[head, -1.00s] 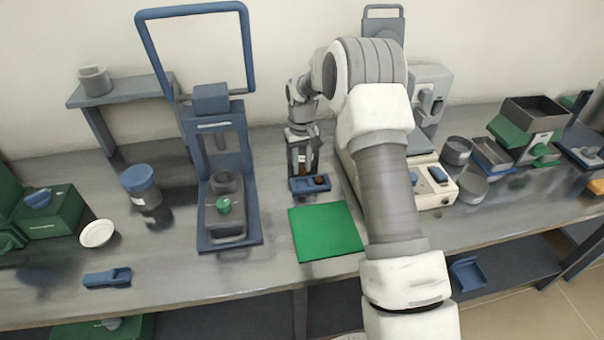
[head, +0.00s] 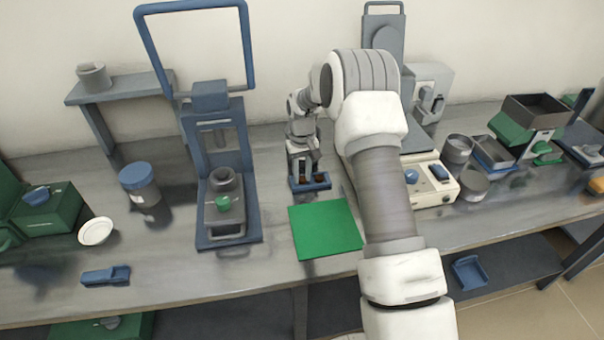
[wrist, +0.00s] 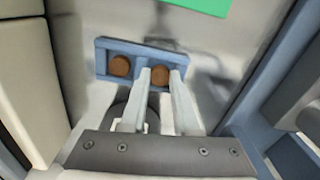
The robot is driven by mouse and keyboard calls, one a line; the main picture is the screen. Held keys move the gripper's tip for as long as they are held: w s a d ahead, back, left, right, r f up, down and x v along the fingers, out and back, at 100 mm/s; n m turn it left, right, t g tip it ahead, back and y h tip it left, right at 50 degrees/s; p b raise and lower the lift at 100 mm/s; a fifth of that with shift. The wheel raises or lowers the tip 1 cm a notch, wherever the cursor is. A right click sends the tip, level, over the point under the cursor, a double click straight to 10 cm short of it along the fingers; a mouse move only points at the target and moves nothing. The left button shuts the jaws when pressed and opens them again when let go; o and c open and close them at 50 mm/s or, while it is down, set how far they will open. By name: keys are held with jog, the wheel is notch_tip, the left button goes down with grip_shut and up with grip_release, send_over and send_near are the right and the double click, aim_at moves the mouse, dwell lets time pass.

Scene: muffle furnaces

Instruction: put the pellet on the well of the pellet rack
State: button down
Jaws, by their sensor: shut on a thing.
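The pellet rack is a small blue block (head: 311,187) on the bench behind the green mat, and it also shows in the wrist view (wrist: 138,49). A brown round pellet (wrist: 160,74) is between my fingertips at the rack's right part in the wrist view. Another brown disc (wrist: 120,66) sits at the rack's left part, outside my fingers. My gripper (head: 308,171) points down at the rack and is shut on the pellet, as the wrist view (wrist: 158,76) shows. The fingers partly cover the rack, so I cannot tell whether the held pellet touches the well.
A green mat (head: 325,230) lies in front of the rack. A blue-framed press (head: 228,180) stands to the left and a cream instrument (head: 437,187) to the right. A blue-lidded jar (head: 139,183) and a white dish (head: 96,231) are farther left.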

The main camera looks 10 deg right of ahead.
jog(key=c, duration=0.7)
grip_release()
jog(key=shift+f, duration=0.1)
jog(key=shift+o, duration=0.2)
notch_tip(320, 180, up, 12)
jog(key=r+p, duration=0.1)
jog(key=p, duration=0.1)
notch_tip(320, 180, up, 11)
jog(key=t, duration=0.1)
send_over(302, 178)
jog(key=s, duration=0.7)
jog(key=s+r+t, duration=0.2)
jog(key=s+r, duration=0.3)
jog(key=s, duration=0.4)
jog(key=s+r+t, duration=0.1)
jog(key=s+r, duration=0.3)
jog(key=s, duration=0.6)
jog(key=s+f+m+t, duration=0.1)
jog(key=s+f, duration=0.1)
jog(key=s, duration=0.8)
jog(key=shift+s+t, duration=0.25)
jog(key=shift+t, duration=0.05)
